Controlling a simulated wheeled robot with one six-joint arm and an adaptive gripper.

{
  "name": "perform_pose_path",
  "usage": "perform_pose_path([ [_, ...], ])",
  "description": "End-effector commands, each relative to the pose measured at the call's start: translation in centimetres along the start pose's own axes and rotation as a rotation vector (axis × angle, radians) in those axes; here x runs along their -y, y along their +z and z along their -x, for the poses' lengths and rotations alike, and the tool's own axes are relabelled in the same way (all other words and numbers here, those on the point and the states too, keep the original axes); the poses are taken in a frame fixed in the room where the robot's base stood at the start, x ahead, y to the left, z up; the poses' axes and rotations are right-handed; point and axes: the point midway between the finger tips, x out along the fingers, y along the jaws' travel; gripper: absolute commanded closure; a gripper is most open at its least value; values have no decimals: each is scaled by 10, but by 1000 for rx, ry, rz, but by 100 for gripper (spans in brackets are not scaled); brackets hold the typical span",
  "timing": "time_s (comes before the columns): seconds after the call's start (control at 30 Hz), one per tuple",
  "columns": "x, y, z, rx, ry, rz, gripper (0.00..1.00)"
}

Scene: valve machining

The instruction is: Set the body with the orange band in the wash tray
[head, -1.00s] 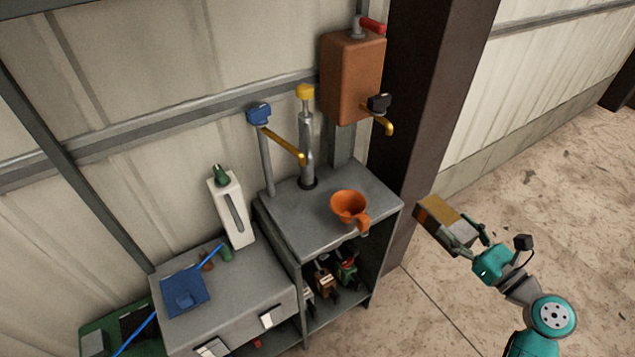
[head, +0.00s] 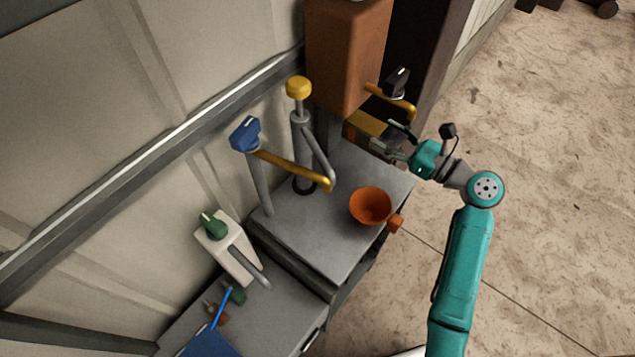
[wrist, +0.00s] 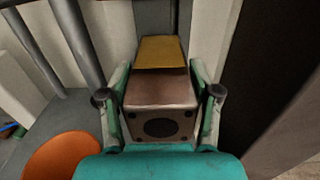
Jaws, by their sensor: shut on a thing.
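My gripper (head: 390,139) is shut on the body with the orange band (head: 366,124), at the back right corner of the grey cabinet top, below the brown tank. In the wrist view the body (wrist: 160,115) is a block with a dark round bore and small corner holes in its near face. Its orange-yellow band (wrist: 161,52) covers the far part, and the green fingers grip its left and right sides. In the head view the tank's tap and my gripper hide part of the body. I cannot make out a wash tray in either view.
The grey cabinet top (head: 335,240) holds an orange funnel (head: 371,206), a yellow-capped post (head: 299,125) and a blue-capped tap (head: 246,135). The brown tank (head: 345,60) and its brass tap (head: 400,106) are close to my gripper. Open floor lies to the right.

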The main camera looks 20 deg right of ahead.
Motion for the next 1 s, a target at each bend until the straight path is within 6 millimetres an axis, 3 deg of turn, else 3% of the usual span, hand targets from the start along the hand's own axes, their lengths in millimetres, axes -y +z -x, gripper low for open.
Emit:
perform_pose_path([
  [0.13,0,-6,0,2,0,-1,100],
  [0.43,0,-50,0,2,0,-2,100],
  [1.0,0,-98,0,3,0,1,100],
])
